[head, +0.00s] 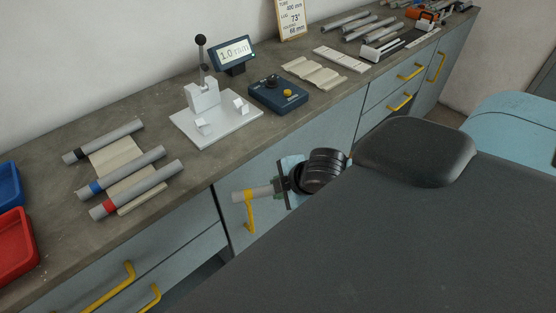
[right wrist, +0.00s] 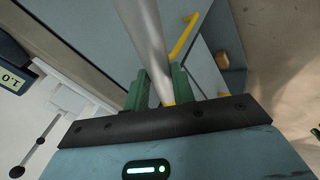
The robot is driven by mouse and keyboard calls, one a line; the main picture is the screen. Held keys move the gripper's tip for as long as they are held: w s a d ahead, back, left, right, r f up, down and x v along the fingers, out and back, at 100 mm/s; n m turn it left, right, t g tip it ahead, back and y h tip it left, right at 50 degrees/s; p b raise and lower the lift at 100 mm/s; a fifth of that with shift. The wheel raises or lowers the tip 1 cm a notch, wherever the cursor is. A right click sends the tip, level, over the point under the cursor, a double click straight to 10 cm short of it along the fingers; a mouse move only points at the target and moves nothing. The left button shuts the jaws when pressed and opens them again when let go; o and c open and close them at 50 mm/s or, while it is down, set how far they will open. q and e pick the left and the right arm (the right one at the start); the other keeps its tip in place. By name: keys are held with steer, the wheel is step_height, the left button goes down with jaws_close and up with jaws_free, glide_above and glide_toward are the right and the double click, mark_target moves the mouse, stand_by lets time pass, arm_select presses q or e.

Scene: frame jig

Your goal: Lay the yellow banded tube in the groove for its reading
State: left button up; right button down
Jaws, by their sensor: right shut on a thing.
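The yellow banded tube (head: 265,191) is grey with a yellow band near its left end. My right gripper (head: 283,188) is shut on it and holds it out in front of the drawers, off the counter. In the right wrist view the tube (right wrist: 143,35) runs up and away from between the green fingers (right wrist: 155,90), with a yellow patch by the jaws. My left gripper is not in view.
Tubes with dark, blue (head: 120,173) and red bands lie on a cream rest (head: 116,158) at left. A blue control box (head: 278,94) and an empty cream grooved rest (head: 314,73) stand right of the gauge. Red (head: 14,248) and blue bins sit far left. Yellow drawer handles project below.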

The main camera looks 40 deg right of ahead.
steer(key=a+m+h, duration=0.2)
steer(key=a+m, duration=0.1)
steer(key=a, duration=0.6)
steer(key=shift+a+r+m+p, duration=0.3)
steer(key=shift+r, duration=0.15)
steer(key=shift+d, duration=0.1)
